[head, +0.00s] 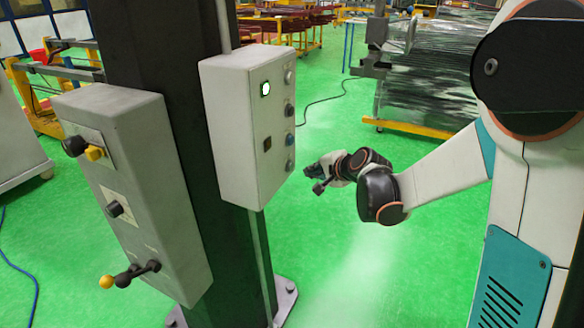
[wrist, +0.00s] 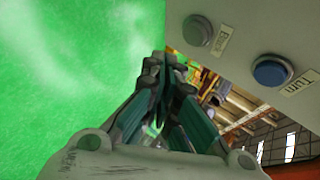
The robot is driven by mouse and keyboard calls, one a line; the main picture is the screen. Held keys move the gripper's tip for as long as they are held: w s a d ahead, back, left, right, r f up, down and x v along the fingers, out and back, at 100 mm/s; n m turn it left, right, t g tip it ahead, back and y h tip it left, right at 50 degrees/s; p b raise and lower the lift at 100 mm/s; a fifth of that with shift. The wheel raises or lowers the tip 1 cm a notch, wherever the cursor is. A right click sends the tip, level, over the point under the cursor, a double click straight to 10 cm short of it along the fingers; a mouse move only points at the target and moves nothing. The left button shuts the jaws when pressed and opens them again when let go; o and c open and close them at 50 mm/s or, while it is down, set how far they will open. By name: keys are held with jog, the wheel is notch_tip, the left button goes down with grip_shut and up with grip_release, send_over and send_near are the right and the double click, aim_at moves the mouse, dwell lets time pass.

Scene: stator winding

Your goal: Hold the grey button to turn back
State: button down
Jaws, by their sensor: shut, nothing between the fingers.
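The grey button (wrist: 197,30) is round and sits on the face of a light grey control box, with a label beside it that seems to read "Back". In the head view, the lowest button (head: 290,165) on the box (head: 235,140) looks like the same one, seen edge-on. My gripper (head: 310,171) is just right of the box, near the height of that button and apart from it. In the wrist view my gripper (wrist: 167,68) is shut and empty, its tips left of and below the grey button, not touching it.
A blue button (wrist: 271,70) labelled "Turn" is beside the grey one; it also shows in the head view (head: 289,139). The box hangs on a dark column (head: 150,50). A lever panel (head: 140,180) stands left. Green floor is clear around my gripper.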

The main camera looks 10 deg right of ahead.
aim_at(291, 167)
jog(key=shift+w+a, duration=0.7)
jog(key=shift+a, duration=0.2)
jog(key=shift+a, duration=0.15)
dwell(0.8)
jog(key=shift+w+a, duration=0.25)
